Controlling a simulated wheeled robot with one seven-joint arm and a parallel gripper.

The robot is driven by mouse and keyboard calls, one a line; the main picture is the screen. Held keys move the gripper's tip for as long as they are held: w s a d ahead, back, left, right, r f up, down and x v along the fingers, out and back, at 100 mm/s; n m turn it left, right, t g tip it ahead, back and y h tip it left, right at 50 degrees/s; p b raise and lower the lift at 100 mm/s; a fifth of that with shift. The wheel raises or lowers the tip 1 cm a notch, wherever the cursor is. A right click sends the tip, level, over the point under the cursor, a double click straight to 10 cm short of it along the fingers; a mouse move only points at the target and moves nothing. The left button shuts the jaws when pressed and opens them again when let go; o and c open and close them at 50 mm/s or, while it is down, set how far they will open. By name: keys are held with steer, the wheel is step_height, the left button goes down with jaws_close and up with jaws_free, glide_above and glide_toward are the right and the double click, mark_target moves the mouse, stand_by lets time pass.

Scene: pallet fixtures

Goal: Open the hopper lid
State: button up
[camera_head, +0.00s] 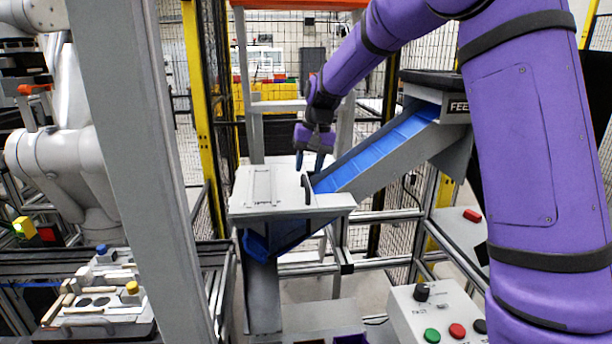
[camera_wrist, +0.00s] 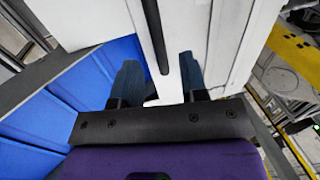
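The hopper lid (camera_head: 262,186) is a flat white panel on top of the hopper (camera_head: 290,212), at the low end of the blue chute, and it looks closed. A black bar handle (camera_head: 307,188) stands at its right side. In the wrist view the handle (camera_wrist: 154,35) runs down from the top edge, beside white panels. My gripper (camera_head: 312,160) is just above the handle, pointing down. In the wrist view my gripper (camera_wrist: 158,75) has its two dark fingers apart, with a white strip visible between them. Whether the fingers touch anything cannot be told.
The blue-lined chute (camera_head: 375,155) rises to the right towards a FEED sign (camera_head: 458,107). A grey post (camera_head: 140,150) stands at the left. A control box (camera_head: 435,315) with buttons is at the lower right. Yellow-posted mesh fencing (camera_head: 197,90) is behind.

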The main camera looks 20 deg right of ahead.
mark_target(306, 179)
steer(key=shift+a+f, duration=0.15)
steer(key=shift+f, duration=0.6)
steer(key=shift+a+f, duration=0.1)
steer(key=shift+f, duration=0.65)
jaws_close()
steer(key=shift+r, duration=0.15)
